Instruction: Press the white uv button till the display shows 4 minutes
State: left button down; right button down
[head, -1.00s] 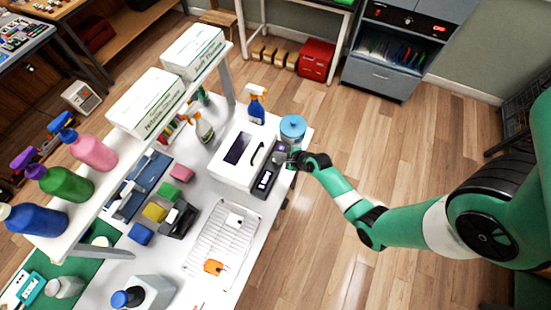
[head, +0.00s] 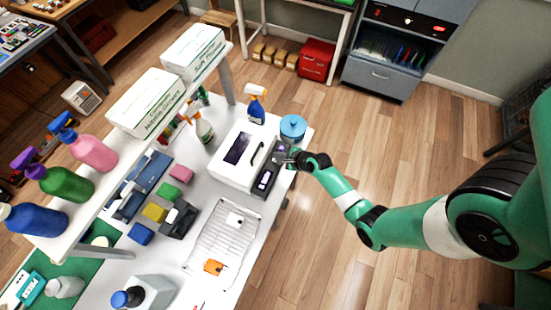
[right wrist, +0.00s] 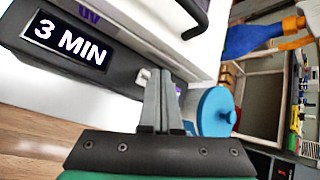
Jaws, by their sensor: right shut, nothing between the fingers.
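The white UV box (head: 243,152) stands on the bench with a dark window and a black handle. A dark grey control strip runs along its right side. Its display (head: 264,180) reads "3 MIN" in the right wrist view (right wrist: 68,39). My right gripper (head: 281,157) is shut and empty, its fingertips over the strip beyond the display. In the right wrist view the closed fingers (right wrist: 160,75) point at the strip. My left gripper is not in view.
A blue-lidded tub (head: 292,128) stands close beside my right gripper; its lid also shows in the right wrist view (right wrist: 216,110). A blue spray bottle (head: 256,108) is behind the box. Floor is clear right of the bench.

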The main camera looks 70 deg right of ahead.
jog(key=shift+f, duration=0.4)
jog(key=shift+f+b, duration=0.45)
jog(key=shift+b, duration=0.1)
dwell(0.5)
dwell(0.4)
jog(key=shift+r+p, duration=0.9)
jog(key=shift+p, duration=0.15)
notch_tip(320, 180, up, 5)
jog(key=p, duration=0.5)
